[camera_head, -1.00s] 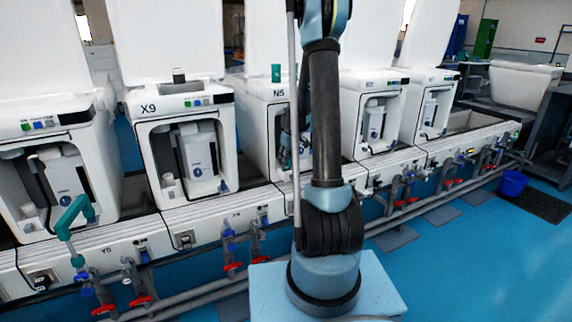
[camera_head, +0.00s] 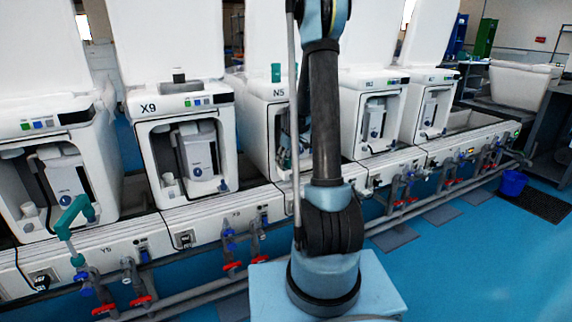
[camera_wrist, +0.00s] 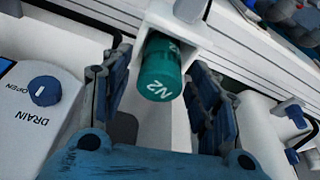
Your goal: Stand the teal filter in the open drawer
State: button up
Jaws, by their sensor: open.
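The teal filter (camera_wrist: 161,73), a short cylinder marked N2, shows in the wrist view between my fingers. Its far end is inside or against a white square-walled holder (camera_wrist: 203,38), which may be the open drawer; I cannot tell how deep it sits. My gripper (camera_wrist: 161,66) is open, with one dark blue finger on each side of the filter and gaps visible. In the head view my gripper (camera_head: 285,148) is partly hidden by my arm, at the front of the N5 unit (camera_head: 262,110). A teal cylinder (camera_head: 276,72) stands on top of that unit.
A white unit with a blue DRAIN/OPEN knob (camera_wrist: 44,91) is close on the left in the wrist view. Pipes with red valves (camera_head: 233,266) run along the front.

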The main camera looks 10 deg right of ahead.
jog(key=v, duration=1.2)
jog(key=s+r+m, duration=0.1)
jog(key=s+r, duration=0.2)
jog(key=s, duration=0.7)
jog(key=s+f+m, duration=0.2)
jog(key=s+f, duration=0.1)
jog(key=s, duration=1.2)
jog(key=s+a+f+m+h, duration=0.1)
jog(key=s+f, duration=0.3)
jog(key=s, duration=1.2)
jog(key=shift+s+a+m, duration=0.2)
jog(key=shift+m, duration=0.6)
jog(key=shift+w+f, duration=0.15)
jog(key=shift+w, duration=0.25)
